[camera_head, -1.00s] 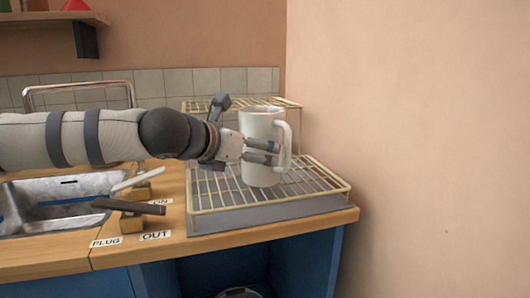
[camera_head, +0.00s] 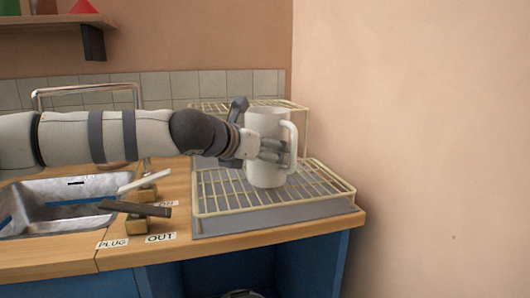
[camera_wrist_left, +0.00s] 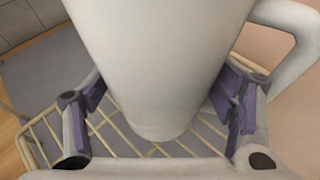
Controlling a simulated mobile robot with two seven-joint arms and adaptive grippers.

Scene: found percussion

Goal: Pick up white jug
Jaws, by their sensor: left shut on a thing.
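The white jug (camera_head: 266,158) is upright at the wire dish rack (camera_head: 328,190) on the right end of the counter, with its handle on the right. My left gripper (camera_head: 272,152) reaches in from the left and is shut on the jug's body. In the left wrist view the jug (camera_wrist_left: 158,60) fills the middle, between the two purple-padded fingers of the gripper (camera_wrist_left: 165,105). Whether the jug's base touches the rack's wires is hard to tell. My right gripper is not in view.
A metal sink (camera_head: 75,200) lies left of the rack. Levers (camera_head: 135,209) stand between sink and rack, near labels reading PLUG and OUT (camera_head: 161,238). A bare wall (camera_head: 420,130) rises close on the right. A shelf (camera_head: 60,22) hangs at the upper left.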

